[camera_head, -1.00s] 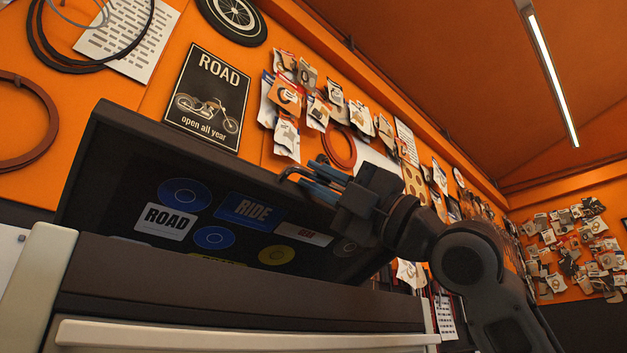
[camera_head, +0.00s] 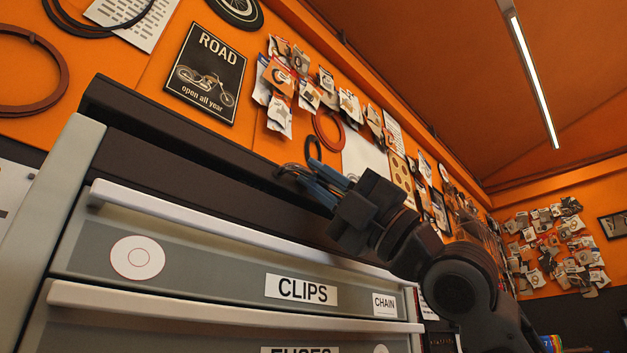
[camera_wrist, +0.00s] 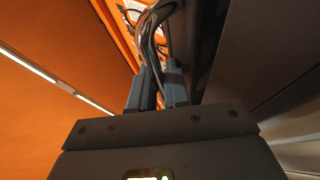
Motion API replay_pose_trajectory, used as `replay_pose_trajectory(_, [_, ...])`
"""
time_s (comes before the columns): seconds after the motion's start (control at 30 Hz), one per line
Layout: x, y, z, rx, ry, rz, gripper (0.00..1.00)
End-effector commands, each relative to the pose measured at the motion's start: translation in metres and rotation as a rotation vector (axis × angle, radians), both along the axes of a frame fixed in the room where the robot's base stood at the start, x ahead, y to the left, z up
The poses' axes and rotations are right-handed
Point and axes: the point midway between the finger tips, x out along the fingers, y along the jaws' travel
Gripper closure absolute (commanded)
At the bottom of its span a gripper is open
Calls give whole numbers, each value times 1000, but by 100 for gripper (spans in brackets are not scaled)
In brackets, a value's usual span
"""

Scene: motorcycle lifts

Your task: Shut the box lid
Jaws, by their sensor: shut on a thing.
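The box is a grey tool chest with drawers (camera_head: 210,258) and a dark upper rim (camera_head: 190,178). Its dark lid (camera_head: 170,124) shows as a slanting band along the top of the chest, seen nearly edge-on. Its inner face is hidden. My gripper (camera_head: 298,178), with blue fingers and thin curved metal tips, is shut on the lid at its right part. In the wrist view the fingers (camera_wrist: 158,88) are close together beside a dark panel (camera_wrist: 240,50); the exact contact at the tips is unclear.
Drawer handles (camera_head: 200,222) stick out from the chest front. Behind is an orange wall with a ROAD poster (camera_head: 206,73), hanging parts packets (camera_head: 282,85) and a red ring (camera_head: 328,130). A ceiling lamp (camera_head: 532,80) is above right.

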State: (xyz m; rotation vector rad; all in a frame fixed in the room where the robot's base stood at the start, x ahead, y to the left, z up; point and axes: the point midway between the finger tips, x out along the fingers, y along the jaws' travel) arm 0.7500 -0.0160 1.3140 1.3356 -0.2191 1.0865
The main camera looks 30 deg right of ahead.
Motion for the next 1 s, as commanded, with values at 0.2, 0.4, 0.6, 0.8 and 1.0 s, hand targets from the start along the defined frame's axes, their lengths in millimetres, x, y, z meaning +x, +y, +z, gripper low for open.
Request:
replay_pose_trajectory(0.2, [11,5,-34,-15,153,7,100])
replay_pose_trajectory(0.4, [11,4,-34,-14,153,6,77])
replay_pose_trajectory(0.6, [11,5,-34,-14,152,6,77])
replay_pose_trajectory(0.8, [11,5,-33,-14,152,6,77])
replay_pose_trajectory(1.0, [11,5,-33,-16,151,6,77])
